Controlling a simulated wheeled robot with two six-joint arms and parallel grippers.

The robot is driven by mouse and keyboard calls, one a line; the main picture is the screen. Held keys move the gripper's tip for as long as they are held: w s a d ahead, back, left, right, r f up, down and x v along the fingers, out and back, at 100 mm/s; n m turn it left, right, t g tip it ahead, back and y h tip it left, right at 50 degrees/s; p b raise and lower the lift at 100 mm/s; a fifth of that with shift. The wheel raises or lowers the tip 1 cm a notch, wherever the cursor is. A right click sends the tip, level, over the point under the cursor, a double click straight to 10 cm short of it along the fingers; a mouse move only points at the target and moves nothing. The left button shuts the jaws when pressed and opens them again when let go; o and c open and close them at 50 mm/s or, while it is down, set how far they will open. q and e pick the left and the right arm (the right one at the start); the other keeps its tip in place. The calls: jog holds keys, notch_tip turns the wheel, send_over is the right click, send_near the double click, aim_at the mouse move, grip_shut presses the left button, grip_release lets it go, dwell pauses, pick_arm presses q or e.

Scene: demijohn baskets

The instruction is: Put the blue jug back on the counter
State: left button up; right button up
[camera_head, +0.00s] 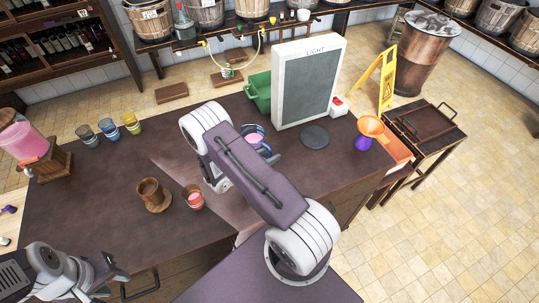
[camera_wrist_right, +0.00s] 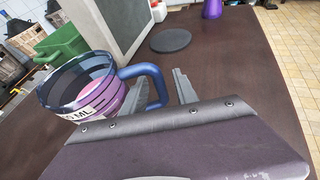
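The blue jug (camera_wrist_right: 82,88) has a blue rim and handle, pink-purple contents and a label. In the head view the jug (camera_head: 256,141) is partly hidden behind my right arm. In the right wrist view my right gripper (camera_wrist_right: 160,78) is at its handle, with one finger in the loop and one outside. The fingers look apart, with gaps beside the handle. Whether the jug's base touches the counter (camera_head: 110,210) is hidden. My left gripper (camera_head: 122,272) is over the counter's front left edge, away from the jug; its finger opening is unclear.
A grey board (camera_head: 308,85) and green bin (camera_head: 259,92) stand behind the jug, with a dark round disc (camera_head: 315,136) to its right. A brown mug (camera_head: 152,194) and pink-filled cup (camera_head: 193,198) stand left of my right arm. Small coloured cups (camera_head: 109,128) stand farther left.

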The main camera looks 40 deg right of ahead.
jog(key=shift+r, duration=0.25)
jog(key=shift+a, duration=0.35)
jog(key=s+a+r+m+y+b, duration=0.1)
jog(key=s+a+r+m+y, duration=0.2)
jog(key=a+m, duration=0.3)
jog(key=s+a+r+m+y, duration=0.3)
jog(key=a+m+y, duration=0.3)
jog(key=a, duration=0.2)
jog(key=s+a+r+m+y+b, duration=0.1)
jog(key=s+a+r+m+y, duration=0.2)
jog(key=a+m, duration=0.4)
jog(key=shift+s+y+b, duration=0.35)
jog(key=shift+s+y, duration=0.4)
jog(key=shift+y, duration=0.05)
